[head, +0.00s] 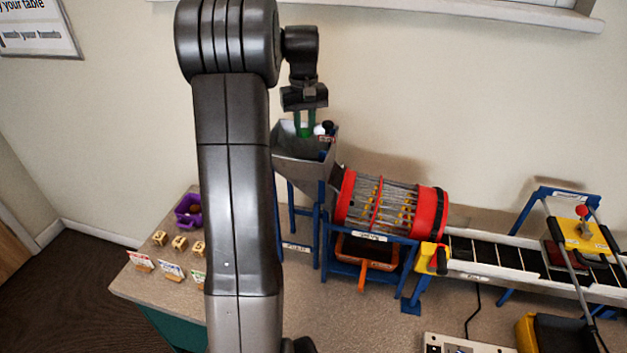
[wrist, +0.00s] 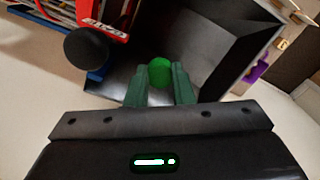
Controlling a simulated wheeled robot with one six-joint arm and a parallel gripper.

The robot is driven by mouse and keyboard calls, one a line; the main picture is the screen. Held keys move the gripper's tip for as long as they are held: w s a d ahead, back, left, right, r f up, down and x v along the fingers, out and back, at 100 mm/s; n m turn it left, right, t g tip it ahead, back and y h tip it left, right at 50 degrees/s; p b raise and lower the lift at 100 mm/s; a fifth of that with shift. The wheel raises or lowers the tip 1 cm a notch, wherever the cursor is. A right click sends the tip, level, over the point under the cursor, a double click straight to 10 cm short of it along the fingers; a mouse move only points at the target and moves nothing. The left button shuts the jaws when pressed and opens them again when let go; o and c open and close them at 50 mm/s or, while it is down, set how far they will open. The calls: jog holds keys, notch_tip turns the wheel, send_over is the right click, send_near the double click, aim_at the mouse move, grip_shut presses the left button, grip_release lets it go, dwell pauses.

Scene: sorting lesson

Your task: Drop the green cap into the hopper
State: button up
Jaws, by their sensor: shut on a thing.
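My gripper (head: 304,122) is shut on the green cap (wrist: 160,72), which shows between the two green fingertips (wrist: 160,84) in the wrist view. The cap is mostly hidden by the fingers in the head view. The hopper (head: 303,150) is a grey open-topped funnel on blue legs. My gripper points down at the hopper's open mouth. The hopper's dark inside (wrist: 212,45) lies behind the cap in the wrist view. I cannot tell exactly how far the cap is above or within the rim.
A black round knob (wrist: 86,48) is beside the hopper's mouth. A red-ended sieve drum (head: 390,203) stands right of the hopper, then a conveyor (head: 495,255). A purple bin (head: 188,211), wooden blocks (head: 179,243) and small cards (head: 172,271) are at the table's left.

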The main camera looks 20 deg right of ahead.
jog(key=o, duration=1)
notch_tip(320, 180, up, 14)
jog(key=b, duration=0.1)
jog(key=shift+f, duration=0.15)
jog(key=shift+f+p, duration=0.5)
jog(key=shift+f, duration=4.85)
